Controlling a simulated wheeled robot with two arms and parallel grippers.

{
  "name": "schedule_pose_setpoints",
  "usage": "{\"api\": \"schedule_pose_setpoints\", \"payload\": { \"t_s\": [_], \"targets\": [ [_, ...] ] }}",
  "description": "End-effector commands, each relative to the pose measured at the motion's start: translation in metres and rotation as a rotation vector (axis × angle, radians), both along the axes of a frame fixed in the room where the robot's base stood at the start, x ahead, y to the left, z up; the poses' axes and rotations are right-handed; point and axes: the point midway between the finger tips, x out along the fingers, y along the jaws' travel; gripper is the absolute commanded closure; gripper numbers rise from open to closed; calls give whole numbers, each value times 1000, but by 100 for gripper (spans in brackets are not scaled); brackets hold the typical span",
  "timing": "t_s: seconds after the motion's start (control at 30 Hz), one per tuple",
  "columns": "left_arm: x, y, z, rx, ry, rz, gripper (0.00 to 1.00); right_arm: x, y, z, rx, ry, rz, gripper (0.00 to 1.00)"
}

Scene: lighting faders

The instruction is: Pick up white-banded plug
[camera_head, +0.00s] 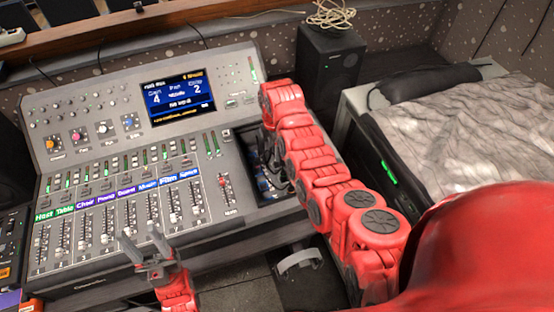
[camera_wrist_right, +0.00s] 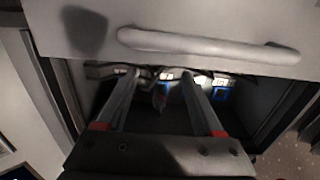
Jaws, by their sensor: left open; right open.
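I cannot clearly make out the white-banded plug. In the right wrist view, a row of small sockets or plugs with pale patches (camera_wrist_right: 166,76) lies at the back of a dark recess, with a blue piece (camera_wrist_right: 221,93) at right. A small dark, blurred shape (camera_wrist_right: 159,97) shows between the fingers of my right gripper (camera_wrist_right: 159,82). That gripper is open and reaches into the recess under a grey panel. In the head view its fingers are dark and mostly hidden in the recess beside the console. My left gripper (camera_head: 143,240) is open and empty over the console's front faders.
The mixing console (camera_head: 105,150) with a lit screen (camera_head: 180,95) fills the left. A black speaker (camera_head: 330,62) stands behind my right arm. A grey handle (camera_head: 299,260) shows below the console; another handle (camera_wrist_right: 205,45) crosses above the fingers. A draped cloth (camera_head: 460,120) lies at right.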

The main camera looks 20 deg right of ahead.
Motion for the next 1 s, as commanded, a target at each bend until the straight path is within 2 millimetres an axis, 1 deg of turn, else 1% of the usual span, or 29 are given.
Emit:
{"api": "schedule_pose_setpoints", "payload": {
  "t_s": [0.13,0.3,0.33,0.4,0.6,0.9,0.97,1.0],
  "targets": [
    [0,0,10,0,0,0,50,-3,-3,-8,0,4,-1,31],
    [0,0,25,0,0,0,50,-9,-8,-29,0,7,0,31],
    [0,0,21,0,0,0,50,-7,-7,-34,0,3,2,31],
    [0,0,19,0,0,0,50,-7,-7,-41,-1,5,4,31],
    [0,0,19,0,0,0,50,-7,-8,-51,-1,3,1,31],
    [0,0,19,0,0,0,50,-6,-8,-53,0,-1,0,31],
    [0,0,19,0,0,0,50,-6,-8,-53,0,-1,0,40],
    [0,0,19,0,0,0,50,-6,-8,-53,0,-1,0,47]
  ]
}}
